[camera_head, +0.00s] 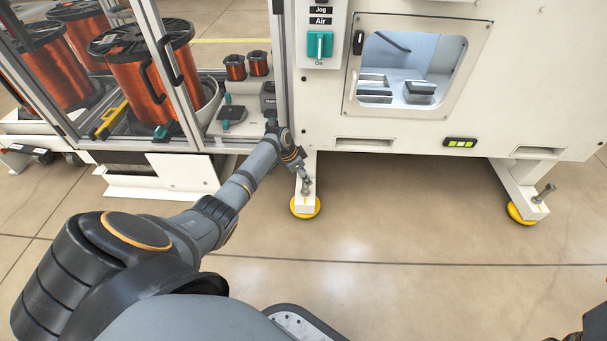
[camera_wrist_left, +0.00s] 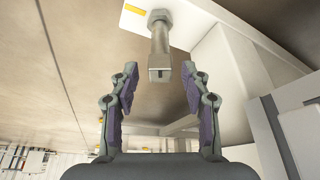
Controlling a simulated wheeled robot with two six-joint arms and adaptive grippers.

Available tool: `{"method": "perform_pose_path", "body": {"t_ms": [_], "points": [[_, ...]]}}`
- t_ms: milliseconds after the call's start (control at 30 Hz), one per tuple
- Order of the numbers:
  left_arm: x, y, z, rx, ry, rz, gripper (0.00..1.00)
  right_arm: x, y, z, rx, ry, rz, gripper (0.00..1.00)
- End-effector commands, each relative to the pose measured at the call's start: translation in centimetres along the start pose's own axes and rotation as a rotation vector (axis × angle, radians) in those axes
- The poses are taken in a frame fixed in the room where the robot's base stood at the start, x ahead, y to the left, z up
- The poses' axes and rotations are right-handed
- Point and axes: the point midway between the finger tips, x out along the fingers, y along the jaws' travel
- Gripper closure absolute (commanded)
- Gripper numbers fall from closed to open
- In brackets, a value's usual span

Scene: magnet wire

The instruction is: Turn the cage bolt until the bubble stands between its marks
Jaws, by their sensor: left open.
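A grey bolt (camera_head: 306,184) stands up from the machine's left foot, above a yellow pad (camera_head: 305,207). In the left wrist view the bolt (camera_wrist_left: 159,45) lies between and just beyond my left fingertips, with its squared end towards me. My left gripper (camera_wrist_left: 160,82) is open, with a gap on both sides of the bolt. In the head view my left gripper (camera_head: 299,165) is small, just above the bolt. The level (camera_head: 460,142) is a yellow-green vial in a dark frame on the machine's front. Its bubble is too small to place against the marks.
A second bolt (camera_head: 544,192) stands on the right foot. The white machine body (camera_head: 400,165) overhangs both feet. A glass-sided cabinet with copper spools (camera_head: 145,75) stands at the left. The floor (camera_head: 420,230) in front is clear.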

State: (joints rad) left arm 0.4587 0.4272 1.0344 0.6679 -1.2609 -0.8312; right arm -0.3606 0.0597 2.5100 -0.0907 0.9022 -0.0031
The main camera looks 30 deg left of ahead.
Motion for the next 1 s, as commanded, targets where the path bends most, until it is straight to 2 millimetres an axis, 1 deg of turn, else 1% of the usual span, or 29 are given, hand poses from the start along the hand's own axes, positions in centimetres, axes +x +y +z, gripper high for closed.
{"method": "perform_pose_path", "body": {"t_ms": [67,167,400,500,600,733,1000], "points": [[-0.5,-0.1,0.0,0.000,0.001,-0.002,0.53,0.0,0.0,0.0,0.000,0.001,0.002,0.53],[-2.0,-0.2,0.1,0.001,0.000,-0.005,0.53,0.0,0.0,0.0,0.000,0.001,0.001,0.53],[-7.8,-0.2,0.1,0.003,-0.002,-0.005,0.53,0.0,0.0,0.0,0.000,0.000,0.000,0.53],[-9.8,-0.1,0.1,0.003,-0.002,-0.004,0.53,0.0,0.0,0.0,0.000,0.000,0.000,0.53],[-11.1,-0.1,0.1,0.001,-0.001,-0.002,0.53,0.0,0.0,0.0,0.000,0.000,0.000,0.53],[-11.9,0.0,0.0,0.000,-0.001,0.000,0.53,0.0,0.0,0.0,0.000,0.000,0.000,0.53],[-12.0,0.0,0.0,0.000,0.000,0.001,0.53,0.0,0.0,0.0,0.000,-0.001,0.000,0.53]]}}
